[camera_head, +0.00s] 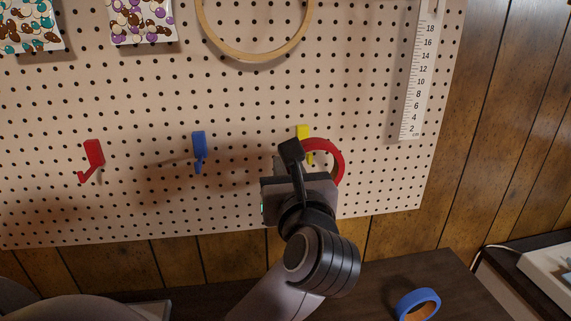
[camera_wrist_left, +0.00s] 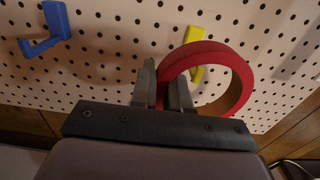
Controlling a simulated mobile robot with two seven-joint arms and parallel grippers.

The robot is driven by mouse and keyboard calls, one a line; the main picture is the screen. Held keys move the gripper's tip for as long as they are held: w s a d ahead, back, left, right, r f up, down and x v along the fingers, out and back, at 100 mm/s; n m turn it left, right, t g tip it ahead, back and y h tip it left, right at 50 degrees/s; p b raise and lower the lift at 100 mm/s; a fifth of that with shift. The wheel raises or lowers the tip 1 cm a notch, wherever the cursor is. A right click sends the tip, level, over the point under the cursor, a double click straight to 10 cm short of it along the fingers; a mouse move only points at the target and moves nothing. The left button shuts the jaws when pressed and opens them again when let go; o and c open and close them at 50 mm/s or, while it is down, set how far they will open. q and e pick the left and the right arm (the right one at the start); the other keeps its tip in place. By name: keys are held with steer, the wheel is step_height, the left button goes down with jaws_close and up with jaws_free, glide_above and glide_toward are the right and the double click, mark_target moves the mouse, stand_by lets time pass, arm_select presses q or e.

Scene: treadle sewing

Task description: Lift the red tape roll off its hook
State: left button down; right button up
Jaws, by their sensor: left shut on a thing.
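The red tape roll (camera_head: 339,162) is at the yellow hook (camera_head: 303,131) on the pegboard. In the left wrist view the roll (camera_wrist_left: 240,75) crosses in front of the yellow hook (camera_wrist_left: 194,34), and the hook's lower part shows through the ring's opening. I cannot tell whether the roll still bears on the hook. My left gripper (camera_head: 286,157) is shut on the left side of the roll's rim. In the left wrist view its two fingers (camera_wrist_left: 164,92) stand on either side of that rim. My gripper hides part of the roll in the head view. My right gripper is not in view.
An empty blue hook (camera_head: 198,150) and an empty red hook (camera_head: 94,154) are to the left on the pegboard (camera_head: 240,110). A wooden hoop (camera_head: 256,55) hangs above and a white ruler (camera_head: 418,75) hangs right. A blue tape roll (camera_head: 418,304) is on the dark table below.

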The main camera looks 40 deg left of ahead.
arm_select(q)
steer(key=shift+v, duration=3)
steer(key=shift+w+f, duration=0.1)
